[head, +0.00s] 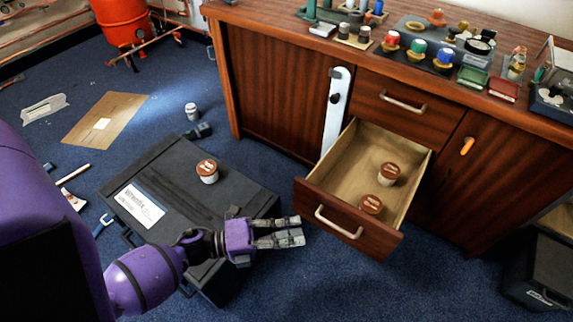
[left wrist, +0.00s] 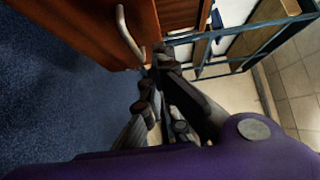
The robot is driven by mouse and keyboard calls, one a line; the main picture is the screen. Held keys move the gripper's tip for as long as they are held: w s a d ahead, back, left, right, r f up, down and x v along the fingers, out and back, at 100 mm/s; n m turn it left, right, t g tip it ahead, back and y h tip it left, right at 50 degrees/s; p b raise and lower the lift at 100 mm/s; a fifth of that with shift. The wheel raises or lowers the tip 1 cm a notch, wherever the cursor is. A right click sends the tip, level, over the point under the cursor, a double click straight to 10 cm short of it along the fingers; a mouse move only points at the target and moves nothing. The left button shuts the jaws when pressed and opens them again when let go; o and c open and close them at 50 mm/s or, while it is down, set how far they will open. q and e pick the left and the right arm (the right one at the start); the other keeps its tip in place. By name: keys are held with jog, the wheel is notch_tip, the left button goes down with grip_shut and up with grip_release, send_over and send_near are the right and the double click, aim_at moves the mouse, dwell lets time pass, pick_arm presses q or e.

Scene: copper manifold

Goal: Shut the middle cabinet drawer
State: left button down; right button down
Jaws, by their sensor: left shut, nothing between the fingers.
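The middle cabinet drawer (head: 337,222) is pulled out of the wooden cabinet (head: 277,82). Two brown-lidded tubs (head: 388,174) (head: 371,205) lie inside it. Its metal handle (head: 338,222) is on the front panel. The handle also shows in the left wrist view (left wrist: 129,33), on a reddish wooden panel. My left gripper (head: 300,230) is shut and empty, just left of the drawer front in the head view. I cannot tell whether it touches the drawer. In the left wrist view its fingers (left wrist: 155,75) lie close to the panel's lower edge. My right gripper is not in view.
A black case (head: 165,180) with another brown-lidded tub (head: 207,171) on it stands left of the drawer. A shut drawer (head: 396,105) is above the open one. The cabinet top holds many small items. Blue carpet is free in front of the drawer.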

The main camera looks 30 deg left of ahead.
pick_arm(q)
jog(key=w+d+b, duration=0.1)
jog(key=w+d, duration=0.3)
jog(key=w, duration=0.4)
jog(key=shift+d+b, duration=0.2)
jog(key=shift+b, duration=0.1)
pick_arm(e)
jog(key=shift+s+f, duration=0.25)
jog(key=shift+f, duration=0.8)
pick_arm(q)
jog(key=shift+w, duration=0.1)
